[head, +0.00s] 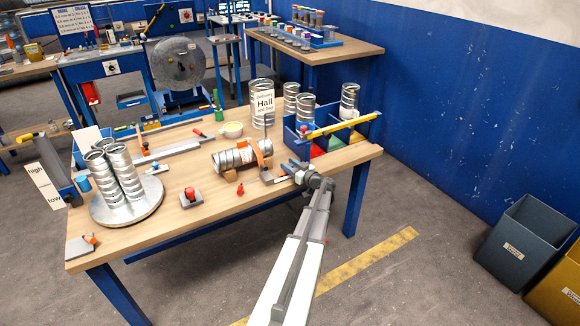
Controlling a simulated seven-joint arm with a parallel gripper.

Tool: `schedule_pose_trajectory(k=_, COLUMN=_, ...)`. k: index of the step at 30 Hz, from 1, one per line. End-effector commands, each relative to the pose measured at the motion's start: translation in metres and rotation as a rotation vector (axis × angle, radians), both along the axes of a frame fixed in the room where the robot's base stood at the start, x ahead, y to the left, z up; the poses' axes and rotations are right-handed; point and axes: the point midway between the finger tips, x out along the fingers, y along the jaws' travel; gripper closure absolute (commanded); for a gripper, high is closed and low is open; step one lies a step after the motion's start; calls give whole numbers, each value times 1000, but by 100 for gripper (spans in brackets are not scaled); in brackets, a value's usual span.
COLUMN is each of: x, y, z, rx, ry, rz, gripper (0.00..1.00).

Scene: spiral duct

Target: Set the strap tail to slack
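A silver spiral duct (228,160) lies on its side in brown wooden cradle blocks (230,175) at the middle of the workbench (215,195). An orange strap (256,150) passes over the duct's right end. Its lower end comes down toward a small grey piece (266,177); which part is the tail, and whether it is tight or slack, is too small to tell. My gripper (284,176) is at the bench's front edge, just right of the strap and grey piece. Its fingers are small and partly hidden, so contact and opening cannot be told.
A blue bin (330,145) with a yellow level across it stands right of the duct. Upright ducts (122,170) occupy a round plate at left. A red button (190,195) sits near the front.

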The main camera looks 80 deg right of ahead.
Motion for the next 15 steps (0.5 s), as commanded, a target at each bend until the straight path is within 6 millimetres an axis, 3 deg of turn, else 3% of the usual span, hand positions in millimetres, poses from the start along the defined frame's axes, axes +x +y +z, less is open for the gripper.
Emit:
schedule_pose_trajectory(k=2, x=0, y=0, z=0, rx=0, ry=0, rz=0, gripper=67)
schedule_pose_trajectory(k=12, x=0, y=0, z=0, rx=0, ry=0, rz=0, gripper=99)
schedule_pose_trajectory(k=15, x=0, y=0, z=0, rx=0, ry=0, rz=0, gripper=100)
